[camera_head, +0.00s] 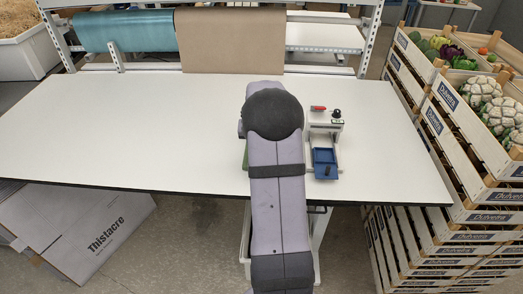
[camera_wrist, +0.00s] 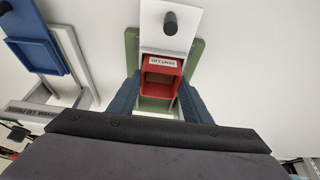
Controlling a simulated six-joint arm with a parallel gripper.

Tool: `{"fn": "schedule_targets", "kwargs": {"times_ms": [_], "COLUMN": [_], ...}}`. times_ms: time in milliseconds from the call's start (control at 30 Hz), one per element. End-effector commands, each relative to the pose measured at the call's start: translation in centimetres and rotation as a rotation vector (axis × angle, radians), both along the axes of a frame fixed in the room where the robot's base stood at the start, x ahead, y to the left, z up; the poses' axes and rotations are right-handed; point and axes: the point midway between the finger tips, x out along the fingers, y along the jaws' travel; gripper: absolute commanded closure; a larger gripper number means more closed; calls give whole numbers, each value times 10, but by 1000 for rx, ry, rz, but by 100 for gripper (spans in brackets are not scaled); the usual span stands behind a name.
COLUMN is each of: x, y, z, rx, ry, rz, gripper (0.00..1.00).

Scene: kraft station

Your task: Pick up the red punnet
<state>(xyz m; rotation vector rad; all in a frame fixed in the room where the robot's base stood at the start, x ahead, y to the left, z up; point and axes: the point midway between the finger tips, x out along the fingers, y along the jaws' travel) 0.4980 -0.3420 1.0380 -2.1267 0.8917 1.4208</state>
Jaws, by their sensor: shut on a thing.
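The red punnet (camera_wrist: 163,87) shows in the wrist view as a small open box with a white label on its far edge; the label is too small to read surely. My gripper (camera_wrist: 160,97) has its two dark blue fingers on either side of the punnet, shut on it. The punnet is over a green base (camera_wrist: 132,48), below a white plate (camera_wrist: 186,15) with a black knob. I cannot tell whether it still touches the base. In the head view my arm hides the punnet and the fingers.
A blue tray (camera_head: 325,156) in a grey-white stand is close to the right of my arm; it also shows in the wrist view (camera_wrist: 34,44). The white table (camera_head: 120,130) is clear on the left. Stacked wooden crates (camera_head: 462,180) with vegetables stand at the right. Paper rolls (camera_head: 230,40) hang behind.

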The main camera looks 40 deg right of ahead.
Motion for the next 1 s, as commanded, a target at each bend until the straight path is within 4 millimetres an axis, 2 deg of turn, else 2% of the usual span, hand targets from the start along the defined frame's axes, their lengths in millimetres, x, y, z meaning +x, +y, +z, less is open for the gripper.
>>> {"fn": "schedule_targets", "kwargs": {"times_ms": [167,267,733,1000], "x": [1,1,1,0], "y": [0,-1,0,0], "z": [5,15,87,101], "rx": [-1,-2,-1,0], "ry": [-1,-4,-3,0], "rz": [0,-1,-1,-3], "gripper": [77,77,77,77]}}
